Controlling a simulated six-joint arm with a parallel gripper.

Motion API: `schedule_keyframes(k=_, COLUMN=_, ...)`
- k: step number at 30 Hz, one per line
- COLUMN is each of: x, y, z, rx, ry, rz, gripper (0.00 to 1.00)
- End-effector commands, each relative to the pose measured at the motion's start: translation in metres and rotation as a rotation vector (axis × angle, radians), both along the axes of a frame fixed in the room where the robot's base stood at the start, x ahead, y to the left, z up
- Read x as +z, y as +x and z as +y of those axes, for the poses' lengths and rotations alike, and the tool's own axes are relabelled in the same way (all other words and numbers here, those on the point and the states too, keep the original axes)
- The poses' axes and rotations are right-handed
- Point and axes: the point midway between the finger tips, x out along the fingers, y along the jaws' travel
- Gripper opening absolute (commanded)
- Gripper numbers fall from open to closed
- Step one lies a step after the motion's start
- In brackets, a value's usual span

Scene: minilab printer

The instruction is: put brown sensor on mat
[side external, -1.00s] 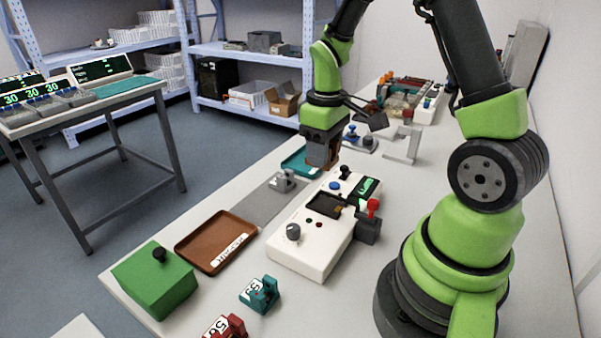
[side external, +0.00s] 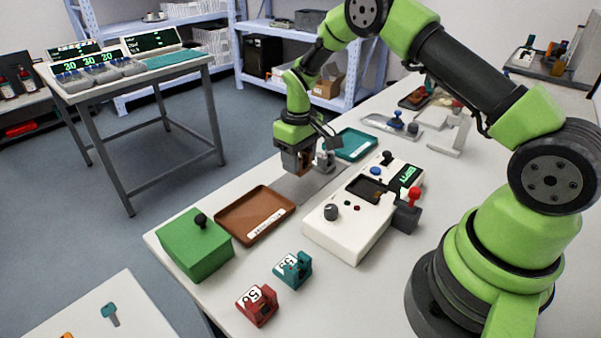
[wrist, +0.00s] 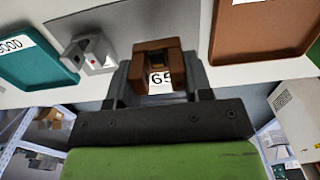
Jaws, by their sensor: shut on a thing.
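The brown sensor (wrist: 157,62), with a white number label, is held between the two fingers of my gripper (wrist: 155,88) in the wrist view. My gripper is shut on it. In the side view my gripper (side external: 298,168) is at the far-left side of the table, over or near the grey mat (side external: 290,187). The mat (wrist: 130,22) is partly hidden by the gripper and sensor. I cannot tell the exact gap between sensor and mat. A grey sensor (wrist: 90,53) stands at the mat's end beside the teal tray; it also shows in the side view (side external: 325,160).
A brown tray (side external: 222,222) and a teal tray (side external: 374,146) flank the mat. A white device (side external: 340,238) with knobs stands to its right. A green box (side external: 195,250), teal sensor (side external: 293,270) and red sensor (side external: 257,306) are nearer the front.

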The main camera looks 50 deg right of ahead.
Motion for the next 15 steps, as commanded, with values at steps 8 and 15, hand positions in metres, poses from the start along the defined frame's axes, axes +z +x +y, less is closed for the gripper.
schedule_keyframes(k=8, x=-0.039, y=0.0, z=0.0, rx=-0.001, ry=0.001, rz=0.001, gripper=0.23)
schedule_keyframes(k=15, x=-0.042, y=0.0, z=0.0, rx=-0.001, ry=0.0, rz=-0.002, gripper=0.23)
